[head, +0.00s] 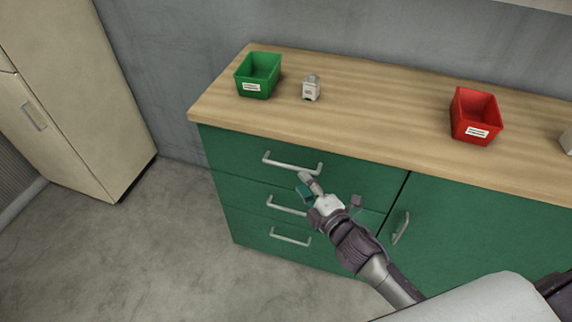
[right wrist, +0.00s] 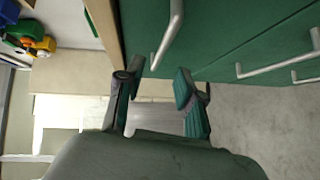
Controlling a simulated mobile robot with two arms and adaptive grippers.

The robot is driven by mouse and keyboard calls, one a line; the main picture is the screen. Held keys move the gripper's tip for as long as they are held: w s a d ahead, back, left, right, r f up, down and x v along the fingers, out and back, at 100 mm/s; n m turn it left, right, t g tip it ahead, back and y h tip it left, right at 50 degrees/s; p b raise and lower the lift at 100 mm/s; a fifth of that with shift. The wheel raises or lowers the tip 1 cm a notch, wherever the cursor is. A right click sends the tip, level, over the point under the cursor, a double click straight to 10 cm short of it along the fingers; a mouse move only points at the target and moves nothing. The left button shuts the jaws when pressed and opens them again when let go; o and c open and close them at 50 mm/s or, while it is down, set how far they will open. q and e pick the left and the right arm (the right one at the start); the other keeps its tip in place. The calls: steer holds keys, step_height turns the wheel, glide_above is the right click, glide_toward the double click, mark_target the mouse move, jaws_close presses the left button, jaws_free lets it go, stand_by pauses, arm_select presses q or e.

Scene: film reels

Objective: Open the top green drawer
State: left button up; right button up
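The top green drawer (head: 355,178) is shut in the cabinet below the wooden counter, with a pale bar handle (head: 292,162) across its front. My right gripper (head: 309,186) is in front of the drawers, just below the right end of this handle. In the right wrist view, my right gripper (right wrist: 158,75) has its two fingers apart with nothing held. The near bar handle (right wrist: 174,32) lies just beyond the gap between the fingertips; whether it touches them I cannot tell. My left gripper is not in view.
Two lower drawer handles (head: 286,205) (head: 291,237) sit below, the upper one partly hidden. A cabinet door (head: 470,210) is right of the drawers. A green bin (head: 258,75), a small whitish object (head: 311,88) and a red bin (head: 475,115) stand on the counter (head: 380,105).

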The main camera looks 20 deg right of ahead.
mark_target(289, 165)
steer(key=x, duration=0.8)
steer(key=shift+w+a, duration=0.1)
steer(key=shift+w, duration=0.2)
jaws_close()
